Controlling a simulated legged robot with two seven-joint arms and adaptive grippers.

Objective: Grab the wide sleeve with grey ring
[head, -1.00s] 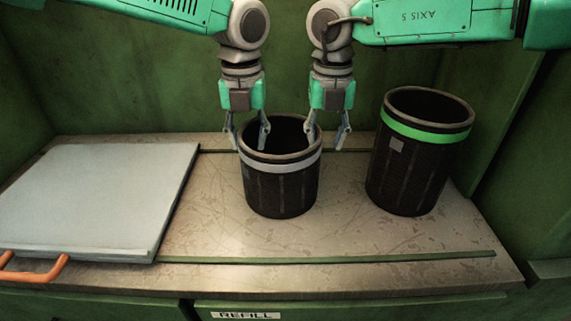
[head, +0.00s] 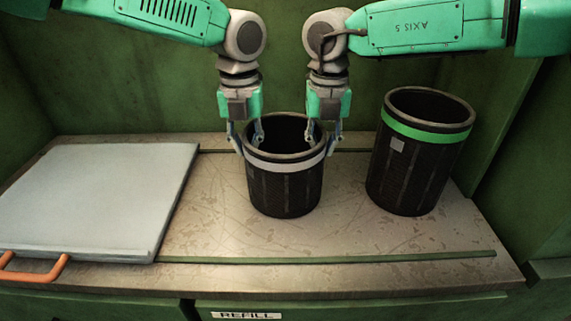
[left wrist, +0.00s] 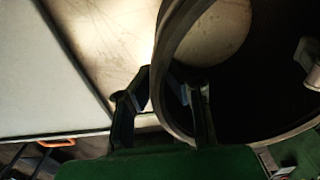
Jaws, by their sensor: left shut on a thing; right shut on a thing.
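The wide black sleeve with the grey ring (head: 284,185) stands upright on the worktop in the middle of the head view. My left gripper (head: 247,145) is shut on the left side of its rim, one finger outside and one inside. My right gripper (head: 324,146) is shut on the right side of the same rim. In the left wrist view, the sleeve's rim (left wrist: 165,60) passes between my left gripper's fingers (left wrist: 160,95). The sleeve's far side is hidden.
A black sleeve with a green ring (head: 418,165) stands upright to the right. A flat grey panel (head: 100,195) with an orange handle (head: 35,272) lies at the left. A thin green strip (head: 330,257) runs along the worktop's front. Green walls close the back and sides.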

